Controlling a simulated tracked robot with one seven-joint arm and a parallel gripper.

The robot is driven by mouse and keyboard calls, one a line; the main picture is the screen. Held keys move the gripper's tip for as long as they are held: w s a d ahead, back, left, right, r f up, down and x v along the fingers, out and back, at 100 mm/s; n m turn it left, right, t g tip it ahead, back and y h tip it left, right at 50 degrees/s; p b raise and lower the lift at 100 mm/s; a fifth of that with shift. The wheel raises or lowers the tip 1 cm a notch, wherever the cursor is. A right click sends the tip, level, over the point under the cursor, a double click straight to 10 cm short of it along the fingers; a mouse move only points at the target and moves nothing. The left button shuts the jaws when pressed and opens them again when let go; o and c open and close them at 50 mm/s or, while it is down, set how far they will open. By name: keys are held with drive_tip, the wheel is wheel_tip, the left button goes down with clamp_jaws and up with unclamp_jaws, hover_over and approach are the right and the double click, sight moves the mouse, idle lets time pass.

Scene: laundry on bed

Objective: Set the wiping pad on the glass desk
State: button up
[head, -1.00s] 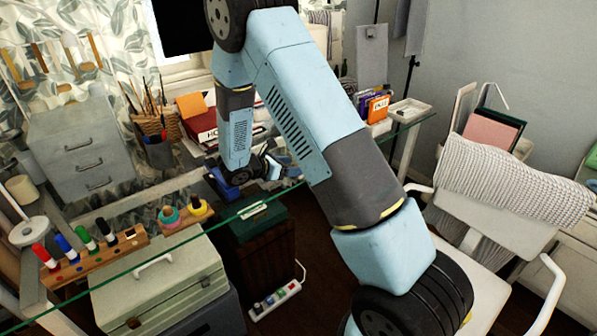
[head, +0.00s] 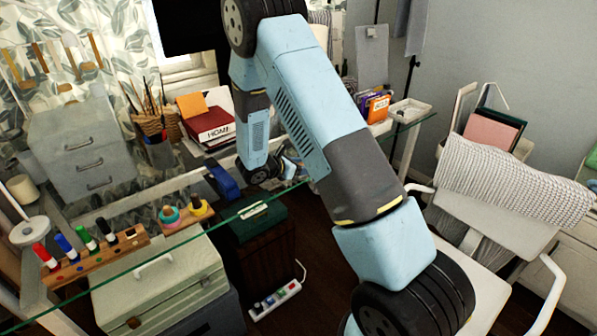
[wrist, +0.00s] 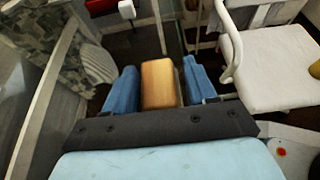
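The wiping pad (wrist: 160,84), an orange-tan block, sits between the two blue fingers of my gripper (wrist: 160,90) in the wrist view. In the head view my gripper (head: 288,168) is low, at the glass desk's front edge, partly hidden behind my arm. The pad cannot be made out there. The glass desk (head: 330,150) is a clear top with a green edge, running from lower left to upper right. I cannot tell whether the pad touches the glass.
A blue object (head: 222,181) lies on the desk left of my gripper. Red books (head: 210,126), a pencil basket (head: 158,125) and a marker rack (head: 95,255) also stand there. A white chair (head: 495,225) with a knitted throw is at right.

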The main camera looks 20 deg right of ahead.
drive_tip(key=c, duration=0.8)
drive_tip(key=shift+r, duration=0.1)
